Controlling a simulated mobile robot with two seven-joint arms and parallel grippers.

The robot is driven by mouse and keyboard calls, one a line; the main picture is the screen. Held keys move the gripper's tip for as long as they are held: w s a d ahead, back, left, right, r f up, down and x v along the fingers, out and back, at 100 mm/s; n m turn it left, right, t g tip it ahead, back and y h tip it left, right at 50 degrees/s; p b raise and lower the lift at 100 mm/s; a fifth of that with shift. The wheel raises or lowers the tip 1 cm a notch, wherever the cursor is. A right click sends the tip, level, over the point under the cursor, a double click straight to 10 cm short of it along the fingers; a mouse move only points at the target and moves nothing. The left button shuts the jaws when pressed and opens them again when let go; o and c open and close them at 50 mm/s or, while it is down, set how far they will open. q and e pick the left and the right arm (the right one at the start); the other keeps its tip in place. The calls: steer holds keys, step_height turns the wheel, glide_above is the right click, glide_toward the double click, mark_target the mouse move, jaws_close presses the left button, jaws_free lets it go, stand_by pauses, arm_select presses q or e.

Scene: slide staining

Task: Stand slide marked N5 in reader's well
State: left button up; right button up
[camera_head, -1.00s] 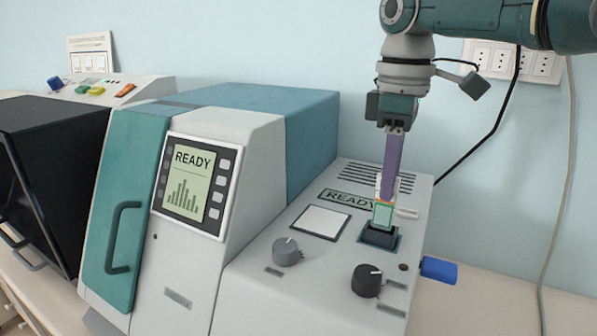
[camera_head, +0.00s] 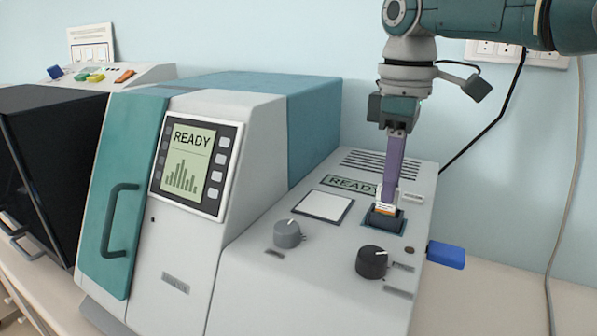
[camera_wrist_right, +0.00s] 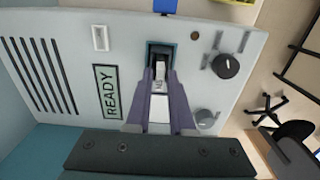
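The slide (camera_head: 385,208) stands upright in the dark well (camera_head: 382,220) on the reader's sloping top. My left gripper is in neither view.
The reader's top (camera_head: 310,265) also bears a white square pad (camera_head: 323,206), a grey knob (camera_head: 287,234), a black knob (camera_head: 371,262) and a READY label (camera_head: 347,185). A blue block (camera_head: 446,255) sticks out at its right side. A teal-doored machine (camera_head: 135,200) stands left.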

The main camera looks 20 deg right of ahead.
steer(key=o, duration=0.4)
step_height(320, 180, up, 9)
steer(key=shift+f+b, duration=0.15)
steer(key=shift+b, duration=0.8)
steer(key=shift+r, duration=0.65)
